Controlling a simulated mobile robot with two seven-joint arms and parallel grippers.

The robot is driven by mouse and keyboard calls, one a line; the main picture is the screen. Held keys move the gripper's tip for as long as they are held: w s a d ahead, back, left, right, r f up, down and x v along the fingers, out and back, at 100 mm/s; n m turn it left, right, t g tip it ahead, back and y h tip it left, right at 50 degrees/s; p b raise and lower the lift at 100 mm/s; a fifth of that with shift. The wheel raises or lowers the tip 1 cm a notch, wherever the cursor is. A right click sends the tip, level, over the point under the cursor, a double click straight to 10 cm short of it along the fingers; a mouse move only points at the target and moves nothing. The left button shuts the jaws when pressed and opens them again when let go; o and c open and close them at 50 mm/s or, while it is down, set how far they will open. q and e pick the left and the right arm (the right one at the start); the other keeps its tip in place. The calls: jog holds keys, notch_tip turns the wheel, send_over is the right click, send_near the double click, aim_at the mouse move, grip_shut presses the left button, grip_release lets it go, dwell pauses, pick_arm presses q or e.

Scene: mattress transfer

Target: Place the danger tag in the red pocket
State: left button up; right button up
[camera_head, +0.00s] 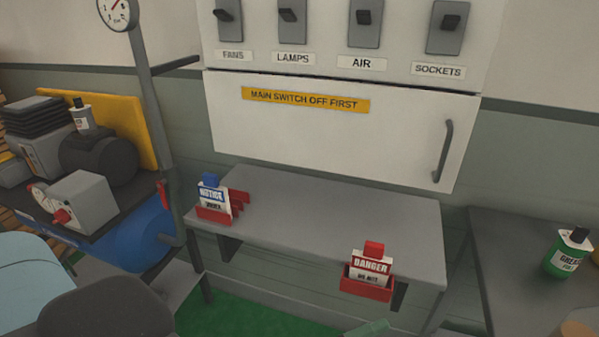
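The danger tag (371,265) is white with a red DANGER band and a red top. It stands upright at the front right of a grey shelf, its lower edge hidden behind the front of a red pocket-like holder (367,288). A second red holder (214,215) at the shelf's left end carries a white tag with a blue NOTICE band (212,195) and a blue top. Red upright pieces (238,200) stand just behind it. Neither of my grippers can be made out in the head view, and nothing is seen touching the danger tag.
The grey shelf (320,215) is bare between the holders. Above it hangs a white cabinet (320,135) with a handle (443,150) and a row of switches. A compressor (100,155) stands left. A green grease bottle (568,254) stands on a dark right-hand table (510,265).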

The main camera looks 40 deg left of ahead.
pick_arm(q)
jog(key=s+a+f+n+g+y, duration=0.2)
jog(key=s+a+f+n+y, duration=0.3)
jog(key=f, duration=0.3)
jog(key=s+a+f+n+g+y, duration=0.1)
jog(key=s+a+f+n+y, duration=0.35)
jog(key=f+n, duration=0.35)
jog(key=s+a+f+n+g, duration=0.2)
jog(key=s+f+n, duration=0.1)
jog(key=s, duration=0.4)
jog(key=s+a+f+n+g+y, duration=0.1)
jog(key=s+f+n+g, duration=0.2)
jog(key=s+f, duration=0.2)
jog(key=shift+s+a+g, duration=0.3)
jog(key=shift+s+a, duration=0.05)
jog(key=shift+s, duration=0.5)
jog(key=shift+f, duration=0.1)
